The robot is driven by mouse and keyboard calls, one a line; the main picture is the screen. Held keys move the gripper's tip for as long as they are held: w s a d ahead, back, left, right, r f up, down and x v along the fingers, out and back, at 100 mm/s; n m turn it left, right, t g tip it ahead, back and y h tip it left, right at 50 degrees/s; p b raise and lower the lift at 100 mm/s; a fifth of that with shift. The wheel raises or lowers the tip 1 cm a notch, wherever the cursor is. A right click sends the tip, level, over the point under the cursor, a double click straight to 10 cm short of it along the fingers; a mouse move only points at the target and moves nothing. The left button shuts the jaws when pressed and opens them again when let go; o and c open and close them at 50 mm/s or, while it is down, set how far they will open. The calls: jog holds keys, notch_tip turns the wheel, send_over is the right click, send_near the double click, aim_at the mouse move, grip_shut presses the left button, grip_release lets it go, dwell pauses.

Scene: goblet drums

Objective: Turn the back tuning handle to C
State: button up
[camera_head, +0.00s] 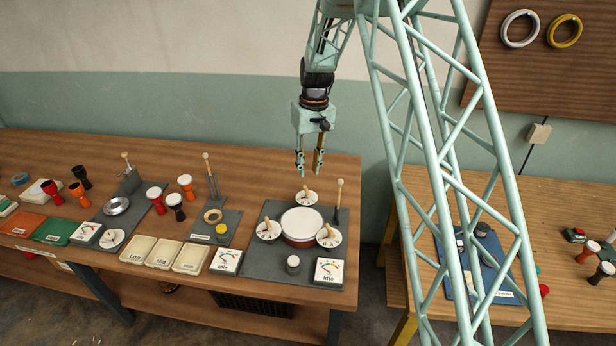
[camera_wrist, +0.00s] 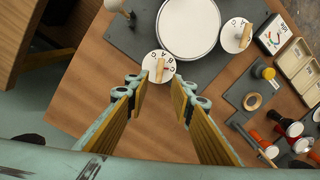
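The back tuning handle (camera_head: 306,191) is a small wooden bar on a white lettered dial, behind the round drum (camera_head: 302,225). In the wrist view the handle (camera_wrist: 160,70) stands nearly upright in the picture on its dial; the letters around it are small, and which one it points to I cannot tell. My gripper (camera_head: 309,166) is open and empty above the back dial, fingers pointing down. In the wrist view my gripper (camera_wrist: 158,88) has its fingertips apart, with the dial between and just beyond them. No contact with the handle shows.
Two more dials, left (camera_head: 268,231) and right (camera_head: 328,237), flank the drum on a dark base. An upright knobbed stick (camera_head: 339,193) stands right of the back dial. A white "Idle" gauge (camera_head: 328,270) sits at the front. Bare wooden table lies behind the base.

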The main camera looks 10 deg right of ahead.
jog(key=shift+d+r, duration=0.1)
jog(key=shift+r, duration=1.2)
jog(key=s+r+t+b, duration=0.2)
jog(key=s+r+b, duration=0.1)
jog(key=s+r, duration=2.15)
jog(key=s+m+t+b, duration=0.1)
jog(key=s+t+b, duration=0.1)
jog(key=s, duration=3.1)
jog(key=shift+s+a+r+m+h+b, duration=0.15)
jog(key=shift+a+r+m+h+b, duration=0.25)
jog(key=shift+b, duration=0.5)
